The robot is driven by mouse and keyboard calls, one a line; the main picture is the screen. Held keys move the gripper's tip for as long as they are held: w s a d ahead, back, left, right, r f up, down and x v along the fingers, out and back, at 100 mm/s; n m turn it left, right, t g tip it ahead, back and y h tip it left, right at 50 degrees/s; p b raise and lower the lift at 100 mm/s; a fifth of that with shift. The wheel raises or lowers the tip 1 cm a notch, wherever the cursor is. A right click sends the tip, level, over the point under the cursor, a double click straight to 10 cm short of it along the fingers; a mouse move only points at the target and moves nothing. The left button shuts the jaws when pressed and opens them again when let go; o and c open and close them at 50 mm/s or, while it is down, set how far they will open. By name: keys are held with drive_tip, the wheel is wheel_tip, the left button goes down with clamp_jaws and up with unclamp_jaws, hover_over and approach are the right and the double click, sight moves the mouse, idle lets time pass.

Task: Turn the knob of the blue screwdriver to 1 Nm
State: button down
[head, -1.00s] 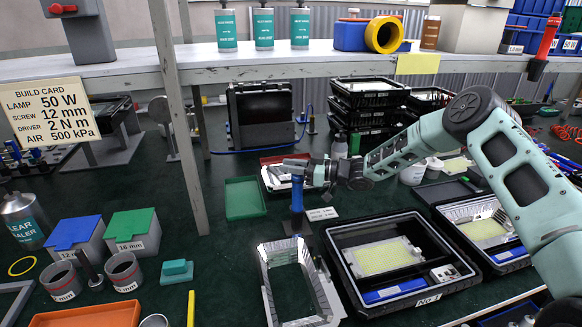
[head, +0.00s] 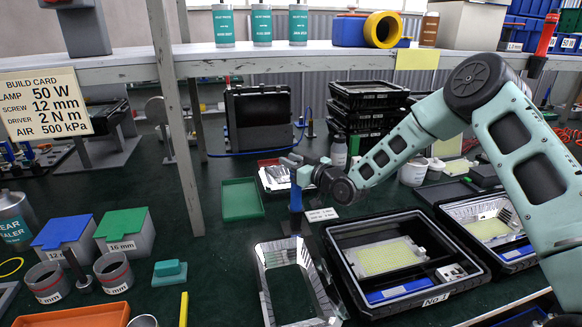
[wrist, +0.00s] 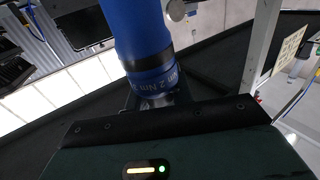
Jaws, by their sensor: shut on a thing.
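The blue screwdriver (head: 296,198) stands upright behind the open lamp housing (head: 262,275) in the head view. My gripper (head: 292,163) is at its top and shut on it, with the jaws around the knob end. In the wrist view, the blue screwdriver (wrist: 140,45) rises large and close, slightly tilted in the picture. A band near its lower end carries markings, and "2 Nm" is readable there. The fingertips and their contact with the knob are not clear in either view.
A build card (head: 45,105) reads driver 2 N m. A black case marked No 1 (head: 436,299) lies open at right. A green tray (head: 241,200) lies left of the screwdriver. A grey shelf post (head: 178,130) stands further left, with a shelf above.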

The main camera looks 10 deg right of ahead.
drive_tip(key=shift+h, duration=0.3)
drive_tip(key=c, duration=1.2)
unclamp_jaws()
drive_tip(key=shift+c, duration=0.2)
drive_tip(key=b+v, duration=0.3)
drive_tip(key=v, duration=1.4)
drive_tip(key=shift+s+b, duration=0.2)
drive_tip(key=shift+b, duration=0.2)
drive_tip(key=shift+f, duration=0.15)
